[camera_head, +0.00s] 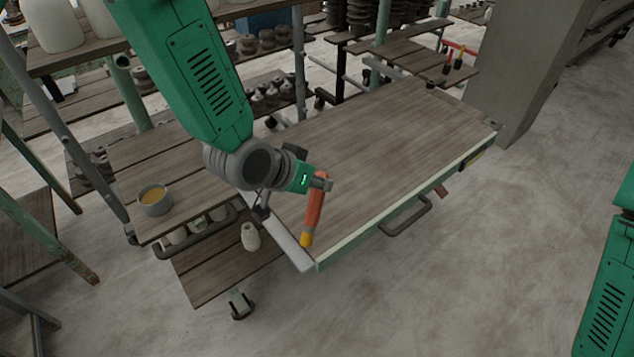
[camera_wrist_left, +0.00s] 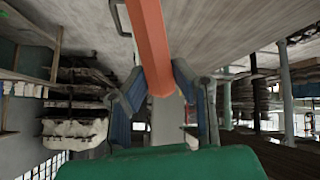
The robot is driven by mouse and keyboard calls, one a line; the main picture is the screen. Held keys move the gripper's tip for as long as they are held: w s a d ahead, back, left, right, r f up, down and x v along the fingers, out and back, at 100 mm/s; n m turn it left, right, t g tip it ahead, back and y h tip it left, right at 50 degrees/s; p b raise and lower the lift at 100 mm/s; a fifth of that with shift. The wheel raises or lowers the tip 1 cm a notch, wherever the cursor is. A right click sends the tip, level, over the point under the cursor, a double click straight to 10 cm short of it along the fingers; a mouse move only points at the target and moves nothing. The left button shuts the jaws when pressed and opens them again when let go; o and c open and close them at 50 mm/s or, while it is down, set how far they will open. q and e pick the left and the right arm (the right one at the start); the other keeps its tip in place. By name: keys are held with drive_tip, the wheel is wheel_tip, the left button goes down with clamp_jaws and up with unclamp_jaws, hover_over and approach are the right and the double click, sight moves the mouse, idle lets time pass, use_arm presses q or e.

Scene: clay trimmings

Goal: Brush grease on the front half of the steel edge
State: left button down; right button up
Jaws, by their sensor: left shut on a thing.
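My left gripper (camera_head: 320,182) is shut on the orange handle of a brush (camera_head: 314,211), which hangs nearly upright with its yellow end down. In the left wrist view the handle (camera_wrist_left: 150,40) sits between the two fingers (camera_wrist_left: 158,84). The steel edge (camera_head: 293,248) is a pale grey strip along the near left end of the wooden worktop (camera_head: 370,150). The brush's yellow end is close to the strip's near corner; I cannot tell whether it touches. My arm and gripper hide the far part of the strip. A grey pot (camera_head: 154,200) holds something yellow, likely grease. My right gripper is out of view.
The pot stands on a slatted wooden shelf (camera_head: 130,165) to the left. A small pale bottle (camera_head: 250,237) stands on a lower board. A dark handle (camera_head: 405,216) sticks out from the worktop's front. Most of the worktop is clear.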

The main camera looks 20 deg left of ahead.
sight(314, 209)
use_arm(q)
drive_tip(key=shift+f, duration=0.1)
idle(0.4)
drive_tip(key=shift+s+f+b, duration=0.55)
drive_tip(key=shift+f+b, duration=0.35)
drive_tip(key=shift+b, duration=0.25)
drive_tip(key=shift+r, duration=0.1)
